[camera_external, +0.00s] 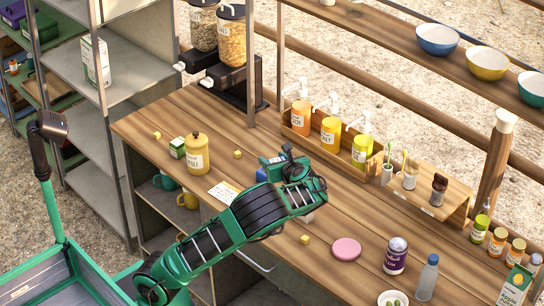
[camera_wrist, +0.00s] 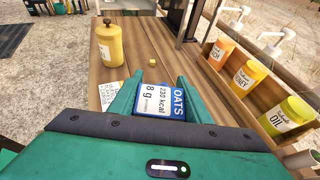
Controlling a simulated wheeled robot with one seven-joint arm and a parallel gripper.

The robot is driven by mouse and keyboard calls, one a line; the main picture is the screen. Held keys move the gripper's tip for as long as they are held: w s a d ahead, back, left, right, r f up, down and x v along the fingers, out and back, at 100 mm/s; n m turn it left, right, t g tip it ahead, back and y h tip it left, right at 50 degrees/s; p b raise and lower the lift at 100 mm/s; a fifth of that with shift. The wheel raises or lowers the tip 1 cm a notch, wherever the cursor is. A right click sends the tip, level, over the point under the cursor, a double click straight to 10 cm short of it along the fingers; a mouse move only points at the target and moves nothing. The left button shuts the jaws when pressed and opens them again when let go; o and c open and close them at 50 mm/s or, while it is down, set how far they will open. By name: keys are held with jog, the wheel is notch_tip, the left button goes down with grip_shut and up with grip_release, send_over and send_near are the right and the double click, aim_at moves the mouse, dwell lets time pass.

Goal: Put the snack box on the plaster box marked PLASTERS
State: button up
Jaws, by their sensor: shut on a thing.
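The snack box is blue and white, printed OATS, 230 kcal and 8 g (camera_wrist: 162,103). In the wrist view my gripper (camera_wrist: 157,84) is shut on it, a green finger on each side. In the outside view only a blue bit of the box (camera_external: 261,175) shows beside my gripper (camera_external: 270,168); I cannot tell whether it touches the counter. A small green and white box (camera_external: 177,148) stands on the counter left of the yellow bottle, apart from my gripper. It looks like the plaster box, but its print is too small to read. I do not see it in the wrist view.
A yellow bottle (camera_external: 197,155) stands close beside the green box, between it and my gripper. A printed card (camera_external: 223,192) lies flat on the counter. Small yellow cubes (camera_external: 238,154) are scattered about. A rack of pump bottles (camera_external: 331,133) stands along the back.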

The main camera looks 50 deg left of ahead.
jog(key=shift+w+d+f, duration=0.7)
jog(key=shift+d+f, duration=0.6)
jog(key=shift+f, duration=0.25)
jog(key=shift+w+d+f, duration=0.7)
jog(key=shift+d+f, duration=0.55)
jog(key=shift+f, duration=0.35)
jog(key=shift+w+d+f, duration=0.7)
jog(key=shift+d+f, duration=0.6)
jog(key=shift+f, duration=0.25)
jog(key=o, duration=1.1)
jog(key=shift+c, duration=0.2)
jog(key=v, duration=1.2)
